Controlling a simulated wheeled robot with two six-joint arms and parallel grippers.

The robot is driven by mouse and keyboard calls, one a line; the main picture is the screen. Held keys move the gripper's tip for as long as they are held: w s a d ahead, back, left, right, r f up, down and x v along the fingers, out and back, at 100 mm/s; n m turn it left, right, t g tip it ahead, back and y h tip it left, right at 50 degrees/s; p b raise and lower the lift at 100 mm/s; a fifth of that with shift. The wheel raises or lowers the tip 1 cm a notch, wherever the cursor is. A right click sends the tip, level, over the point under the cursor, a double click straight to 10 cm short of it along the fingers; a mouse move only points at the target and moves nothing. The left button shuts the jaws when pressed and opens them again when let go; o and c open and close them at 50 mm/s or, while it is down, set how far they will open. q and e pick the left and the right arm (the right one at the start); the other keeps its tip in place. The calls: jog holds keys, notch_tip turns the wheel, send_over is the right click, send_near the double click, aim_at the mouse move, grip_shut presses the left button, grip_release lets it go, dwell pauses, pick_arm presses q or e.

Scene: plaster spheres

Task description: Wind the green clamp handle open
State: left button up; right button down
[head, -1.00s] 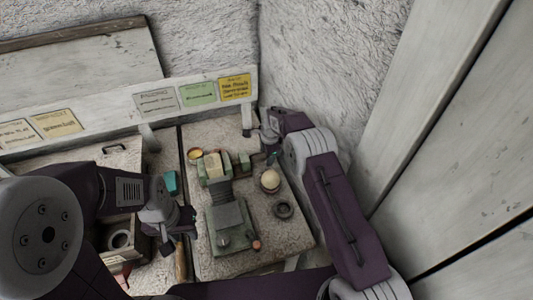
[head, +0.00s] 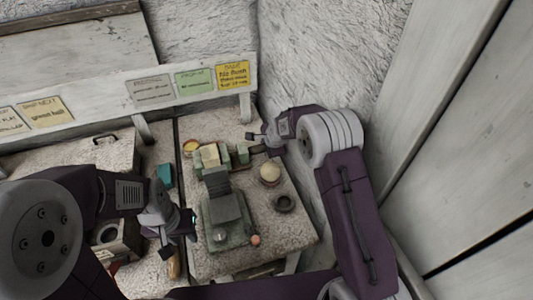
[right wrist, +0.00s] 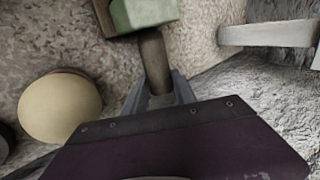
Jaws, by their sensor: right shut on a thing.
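A cream sphere (head: 270,173) sits in a holder right of the clamp, close to my right gripper, with a dark ring (head: 284,203) in front of it. A rough wall rises behind.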

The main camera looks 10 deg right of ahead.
dwell(0.4)
jog(key=c, duration=1)
grip_release()
jog(key=v, duration=0.9)
jog(key=shift+s+f, duration=0.1)
jog(key=shift+s, duration=0.15)
